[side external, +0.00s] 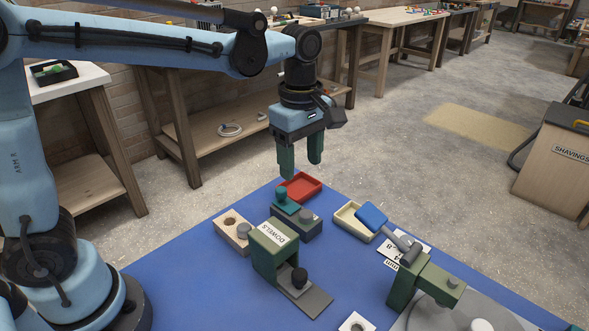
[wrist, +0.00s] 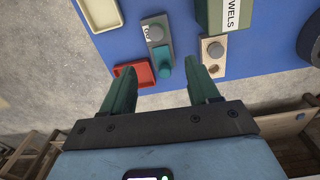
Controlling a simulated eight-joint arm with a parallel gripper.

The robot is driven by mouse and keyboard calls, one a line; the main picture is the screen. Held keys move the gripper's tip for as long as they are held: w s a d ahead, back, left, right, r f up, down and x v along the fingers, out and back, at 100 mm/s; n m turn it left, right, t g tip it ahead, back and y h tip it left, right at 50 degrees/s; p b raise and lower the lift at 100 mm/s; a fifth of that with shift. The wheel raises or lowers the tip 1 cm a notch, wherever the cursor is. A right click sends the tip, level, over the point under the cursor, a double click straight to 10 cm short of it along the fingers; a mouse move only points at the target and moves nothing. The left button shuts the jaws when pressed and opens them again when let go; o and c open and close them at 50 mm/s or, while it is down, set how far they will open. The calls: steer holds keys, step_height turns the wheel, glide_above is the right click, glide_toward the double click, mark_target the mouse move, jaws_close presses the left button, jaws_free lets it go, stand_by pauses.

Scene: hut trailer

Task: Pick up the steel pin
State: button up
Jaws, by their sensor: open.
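Two grey, steel-looking round pieces show, and I cannot tell which is the steel pin. One grey piece (side external: 243,230) stands at the wooden block (side external: 222,234), which has a dark hole; it also shows in the wrist view (wrist: 215,50). The other grey piece (side external: 306,215) stands on a dark grey block (side external: 300,231) beside a teal knobbed piece (side external: 285,204); it also shows in the wrist view (wrist: 155,32). My gripper (side external: 300,170) is open and empty, with its green fingers pointing down above the mat's far edge, apart from both pieces.
A red tray (side external: 304,185) lies near my gripper, and a cream tray (side external: 348,216) lies to its right. The green DOWELS stand (side external: 268,252) rises nearby. The blue mat (side external: 200,285) is clear at front left.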

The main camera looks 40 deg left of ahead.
glide_above(306, 214)
steer(key=shift+n, duration=0.3)
steer(key=f, duration=0.7)
steer(key=shift+s+a+f, duration=0.1)
steer(key=shift+s+a, duration=0.05)
steer(key=shift+a, duration=0.2)
steer(key=f, duration=0.4)
steer(key=shift+w+d, duration=0.2)
steer(key=shift+d, duration=0.1)
steer(key=shift+f, duration=0.55)
jaws_close()
